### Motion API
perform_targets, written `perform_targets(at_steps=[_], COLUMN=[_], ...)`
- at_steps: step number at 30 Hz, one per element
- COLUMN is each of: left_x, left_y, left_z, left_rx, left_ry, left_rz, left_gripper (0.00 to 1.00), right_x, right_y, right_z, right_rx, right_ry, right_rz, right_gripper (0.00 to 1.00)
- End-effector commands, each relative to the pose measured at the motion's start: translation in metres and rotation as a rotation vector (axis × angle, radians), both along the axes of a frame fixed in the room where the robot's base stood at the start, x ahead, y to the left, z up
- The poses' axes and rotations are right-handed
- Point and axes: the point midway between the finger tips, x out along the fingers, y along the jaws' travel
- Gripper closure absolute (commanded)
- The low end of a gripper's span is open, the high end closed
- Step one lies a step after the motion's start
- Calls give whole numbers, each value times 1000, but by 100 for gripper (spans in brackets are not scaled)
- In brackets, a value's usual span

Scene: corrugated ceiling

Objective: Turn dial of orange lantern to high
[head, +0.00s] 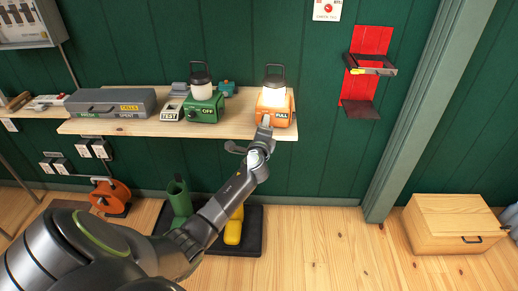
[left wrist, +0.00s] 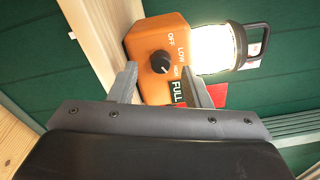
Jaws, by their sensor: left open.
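The orange lantern (head: 275,108) stands on the wooden shelf with its lamp lit and a FULL label on its base. In the left wrist view its orange base (left wrist: 150,35) carries a black dial (left wrist: 159,62) with OFF, LOW and HIGH marks beside it. A small white mark on the dial seems to face the HIGH side. My left gripper (head: 264,124) is in front of the lantern base. In the left wrist view the left gripper (left wrist: 163,86) is open, its fingers apart around the dial's area; contact cannot be told. My right gripper is not in view.
A green lantern (head: 205,105) marked OFF stands left on the shelf (head: 238,127), beside a TEST block (head: 171,113) and a grey case (head: 112,102). A red panel with a small bracket (head: 370,66) is on the wall at right. A wooden box (head: 455,220) sits on the floor.

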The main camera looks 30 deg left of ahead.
Motion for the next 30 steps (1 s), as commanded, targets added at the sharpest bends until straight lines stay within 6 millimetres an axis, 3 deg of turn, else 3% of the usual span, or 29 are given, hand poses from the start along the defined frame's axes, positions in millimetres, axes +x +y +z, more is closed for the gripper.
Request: perform_targets(at_steps=[21,30], left_x=[-120,-138], left_y=[-62,-70], left_z=[-2,0], left_rx=[-5,-1], left_ry=[2,2], left_rz=[0,1], left_gripper=[56,56], right_x=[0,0], right_y=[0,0], right_z=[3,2], right_rx=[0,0], right_ry=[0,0], right_rz=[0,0], right_gripper=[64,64])
